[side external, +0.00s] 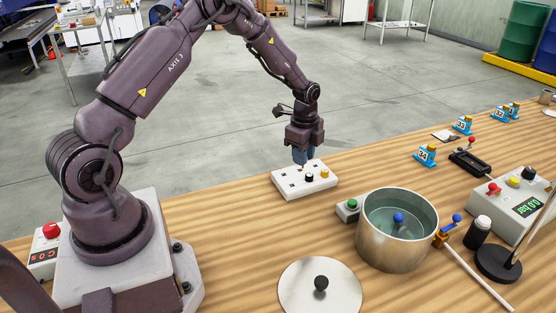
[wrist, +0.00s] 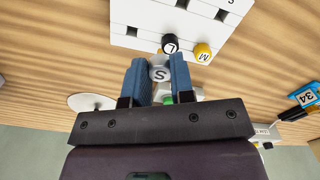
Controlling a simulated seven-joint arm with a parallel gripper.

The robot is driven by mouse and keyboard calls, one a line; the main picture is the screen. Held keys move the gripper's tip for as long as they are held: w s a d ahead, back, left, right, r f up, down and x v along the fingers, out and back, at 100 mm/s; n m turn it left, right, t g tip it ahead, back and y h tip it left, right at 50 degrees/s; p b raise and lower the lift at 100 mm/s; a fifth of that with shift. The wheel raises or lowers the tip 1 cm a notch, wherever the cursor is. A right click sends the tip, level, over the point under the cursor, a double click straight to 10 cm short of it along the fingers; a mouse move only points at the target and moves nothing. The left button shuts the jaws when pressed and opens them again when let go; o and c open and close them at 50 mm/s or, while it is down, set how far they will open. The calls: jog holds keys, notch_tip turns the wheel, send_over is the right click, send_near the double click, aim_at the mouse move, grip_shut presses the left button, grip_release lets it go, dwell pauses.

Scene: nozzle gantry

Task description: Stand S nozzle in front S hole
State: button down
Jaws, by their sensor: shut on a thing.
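My gripper (side external: 300,158) points down over the white block (side external: 287,190), at its far side. In the wrist view my blue fingers (wrist: 159,68) are shut on the S nozzle (wrist: 159,74), whose pale round top with a black S faces the camera. Its lower end is hidden, so I cannot tell whether it touches anything. The black L nozzle (wrist: 169,45) and the yellow M nozzle (wrist: 203,53) stand upright at the block.
A steel pot (side external: 392,250) of liquid holding a blue ball stands right of the block, with a green-button box (side external: 347,210) between them. A round lid (side external: 320,287) lies in front. Blue numbered stands (side external: 425,155) are at the back right. Wood left of the block is clear.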

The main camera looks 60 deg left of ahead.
jog(key=w+a, duration=0.1)
jog(key=w, duration=0.1)
jog(key=w+a, duration=0.1)
jog(key=w, duration=0.1)
jog(key=shift+a+f, duration=0.15)
jog(key=shift+f, duration=0.05)
jog(key=shift+w+a+f, duration=0.45)
jog(key=shift+w+f, duration=0.15)
jog(key=shift+w, duration=0.05)
jog(key=shift+w+a+f, duration=0.45)
jog(key=shift+w+f, duration=0.1)
jog(key=shift+w, duration=0.05)
jog(key=shift+f, duration=1.5)
dwell(1.1)
jog(key=c, duration=0.9)
grip_release()
